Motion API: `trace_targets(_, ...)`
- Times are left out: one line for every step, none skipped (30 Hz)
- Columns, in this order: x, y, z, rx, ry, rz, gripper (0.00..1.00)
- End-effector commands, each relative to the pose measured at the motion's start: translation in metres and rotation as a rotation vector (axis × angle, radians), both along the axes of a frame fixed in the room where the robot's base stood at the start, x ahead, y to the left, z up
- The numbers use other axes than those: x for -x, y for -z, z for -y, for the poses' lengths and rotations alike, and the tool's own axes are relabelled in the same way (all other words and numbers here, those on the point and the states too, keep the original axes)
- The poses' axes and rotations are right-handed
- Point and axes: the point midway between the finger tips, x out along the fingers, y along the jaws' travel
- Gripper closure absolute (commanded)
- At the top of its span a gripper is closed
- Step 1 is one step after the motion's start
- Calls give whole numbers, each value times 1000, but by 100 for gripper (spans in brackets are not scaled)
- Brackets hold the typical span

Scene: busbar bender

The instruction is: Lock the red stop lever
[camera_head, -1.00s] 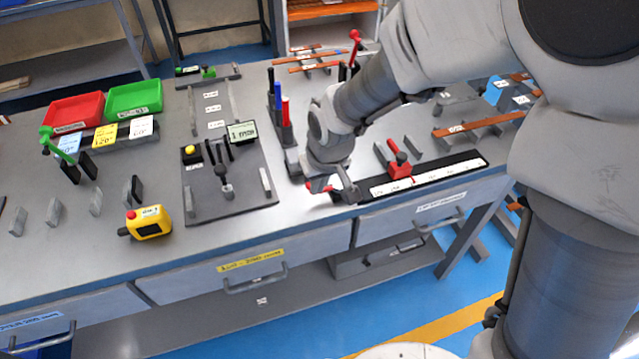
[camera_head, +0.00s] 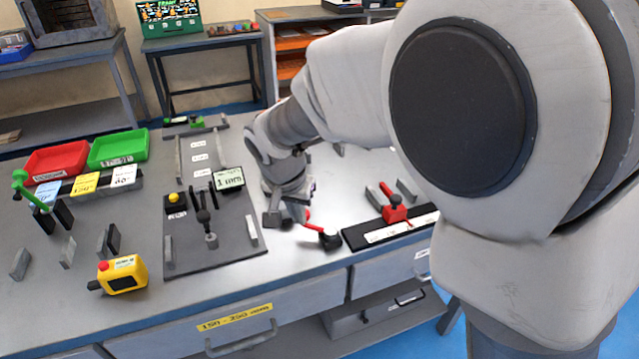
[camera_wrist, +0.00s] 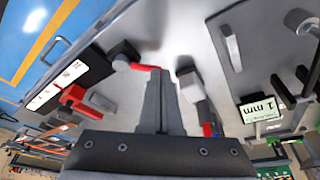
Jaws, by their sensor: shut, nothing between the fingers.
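A red lever arm with a black round end (camera_head: 328,239) lies low at the left end of the black scale rail (camera_head: 360,238). In the wrist view its red rod (camera_wrist: 146,68) runs from the black end to my fingertips. My gripper (camera_head: 298,212) is shut and empty, pointing down just left of this lever; in the wrist view the closed fingers (camera_wrist: 160,78) are at the rod's tip, contact unclear. A red stop block (camera_head: 396,212) with a red handle and dark knob sits on the rail, also in the wrist view (camera_wrist: 73,98). Which red part is the stop lever is unclear.
A dark plate with black posts and a 1 mm sign (camera_head: 229,179) stands left of my gripper. A grey block (camera_wrist: 187,78) is close beside my fingers. A yellow box (camera_head: 122,274) and red and green trays (camera_head: 118,148) are farther left.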

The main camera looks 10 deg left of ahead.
Motion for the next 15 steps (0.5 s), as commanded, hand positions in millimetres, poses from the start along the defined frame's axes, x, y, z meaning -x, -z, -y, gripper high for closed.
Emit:
trace_targets(-3,1,-2,0,42,1,100)
trace_targets(-5,1,-2,1,71,1,100)
trace_targets(-8,1,-3,0,109,1,100)
trace_targets(-9,1,-3,1,138,0,100)
trace_targets(-11,1,-3,1,166,1,100)
trace_targets(-14,0,-3,1,204,1,100)
trace_targets(-15,0,-3,2,233,0,100)
trace_targets(-17,0,-3,1,261,1,100)
trace_targets(-20,0,-3,1,299,0,100)
trace_targets(-22,0,-3,1,327,1,100)
trace_targets(-23,0,-3,1,356,1,100)
trace_targets(-26,-1,-3,2,393,0,100)
trace_targets(-28,-1,-2,1,419,1,100)
trace_targets(-29,-1,-2,1,445,1,100)
trace_targets(-31,-1,-1,2,480,1,100)
